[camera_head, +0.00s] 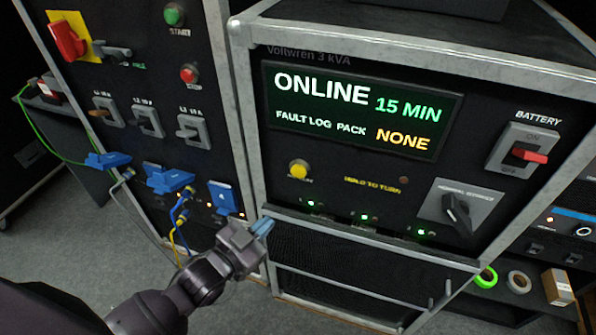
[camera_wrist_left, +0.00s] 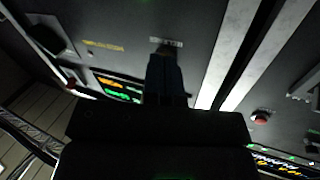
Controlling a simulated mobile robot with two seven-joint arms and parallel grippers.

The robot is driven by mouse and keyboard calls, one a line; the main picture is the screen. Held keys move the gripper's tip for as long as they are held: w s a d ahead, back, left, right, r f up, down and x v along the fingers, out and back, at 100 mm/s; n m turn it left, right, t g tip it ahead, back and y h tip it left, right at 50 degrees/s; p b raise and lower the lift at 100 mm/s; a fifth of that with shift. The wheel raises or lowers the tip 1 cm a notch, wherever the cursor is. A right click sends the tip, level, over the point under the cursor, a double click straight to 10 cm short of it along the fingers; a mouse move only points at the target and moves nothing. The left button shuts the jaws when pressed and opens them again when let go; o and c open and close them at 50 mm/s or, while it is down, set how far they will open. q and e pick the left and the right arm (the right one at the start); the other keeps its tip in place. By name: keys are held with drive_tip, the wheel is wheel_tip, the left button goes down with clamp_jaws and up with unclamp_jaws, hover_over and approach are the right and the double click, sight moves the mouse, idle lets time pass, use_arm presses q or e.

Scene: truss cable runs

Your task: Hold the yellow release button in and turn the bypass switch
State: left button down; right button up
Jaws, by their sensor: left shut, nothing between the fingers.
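The yellow release button (camera_head: 298,169) is on the front panel of the power unit, below the left end of its display. The bypass switch (camera_head: 457,212) is a black knob on a grey plate at the lower right of the panel; a dark knob also shows at the upper left of the left wrist view (camera_wrist_left: 45,38). My left gripper (camera_head: 264,227) is shut and empty, below and left of the button in the head view and apart from it. My right gripper is not in view.
The display (camera_head: 360,110) reads ONLINE, 15 MIN, fault log pack NONE. A battery switch (camera_head: 529,153) with a red handle is at the right. The left cabinet carries a red rotary handle (camera_head: 68,40), breakers and blue plugs (camera_head: 170,180) with cables. Tape rolls (camera_head: 518,281) lie at lower right.

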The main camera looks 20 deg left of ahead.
sight(298, 172)
use_arm(q)
drive_tip(key=s+d+r+m+t+h, duration=0.2)
drive_tip(key=d+r+m+h, duration=0.1)
drive_tip(key=r+h, duration=0.4)
drive_tip(key=shift+s+d+r+h, duration=0.2)
drive_tip(key=shift+s+r+h, duration=0.2)
drive_tip(key=shift+h, duration=0.2)
drive_tip(key=shift+w, duration=0.1)
drive_tip(key=w, duration=0.8)
drive_tip(key=shift+w, duration=0.35)
idle(1.6)
drive_tip(key=shift+w, duration=0.4)
